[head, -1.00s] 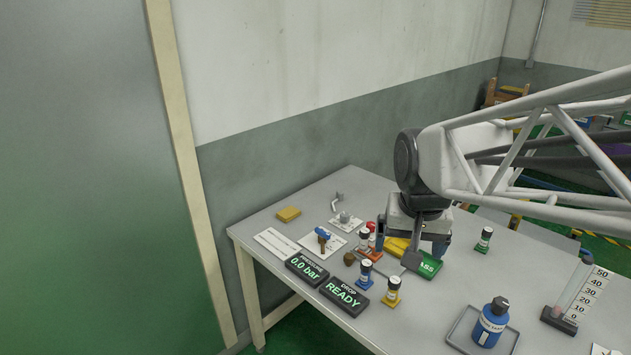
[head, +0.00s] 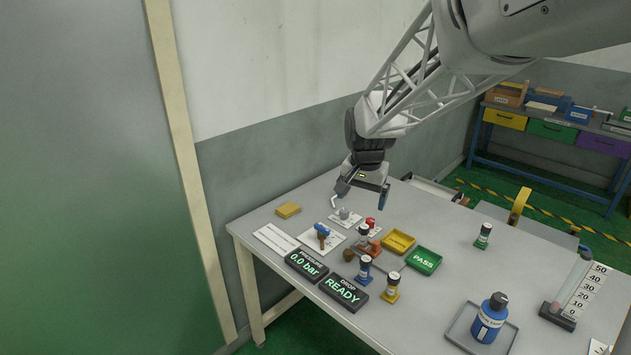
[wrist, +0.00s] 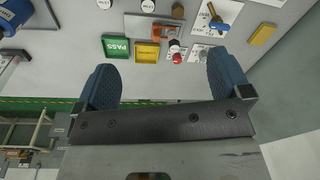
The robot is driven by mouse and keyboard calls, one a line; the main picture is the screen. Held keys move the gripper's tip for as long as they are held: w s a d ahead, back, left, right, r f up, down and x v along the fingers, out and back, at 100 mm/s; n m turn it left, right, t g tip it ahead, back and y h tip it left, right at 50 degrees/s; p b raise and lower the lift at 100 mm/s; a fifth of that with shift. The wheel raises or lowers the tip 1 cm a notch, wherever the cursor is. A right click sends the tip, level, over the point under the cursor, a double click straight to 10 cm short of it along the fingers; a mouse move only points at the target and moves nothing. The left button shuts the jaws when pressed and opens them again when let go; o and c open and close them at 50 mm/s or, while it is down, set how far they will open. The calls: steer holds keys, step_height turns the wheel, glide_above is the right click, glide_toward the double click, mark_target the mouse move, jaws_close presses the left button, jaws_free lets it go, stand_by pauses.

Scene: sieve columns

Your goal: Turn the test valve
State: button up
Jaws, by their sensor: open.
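I cannot read which one is labelled as the test valve. My gripper (head: 363,192) is open and empty, above the back of the table, behind and right of the blue-levered valve. Its two blue fingers (wrist: 163,72) are spread in the wrist view.
Pressure (head: 307,264) and READY (head: 344,292) displays line the front edge. A yellow sponge (head: 288,210) lies at the left.

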steer(key=w+a+f+m, duration=0.2)
steer(key=w+a+f, duration=0.2)
steer(key=w+f, duration=0.6)
steer(key=m+g, duration=0.1)
steer(key=m, duration=0.1)
glide_above(322, 227)
step_height(322, 227, down, 9)
steer(key=shift+r, duration=0.15)
steer(key=shift+f, duration=4)
steer(key=c, duration=0.9)
steer(key=shift+c, duration=0.2)
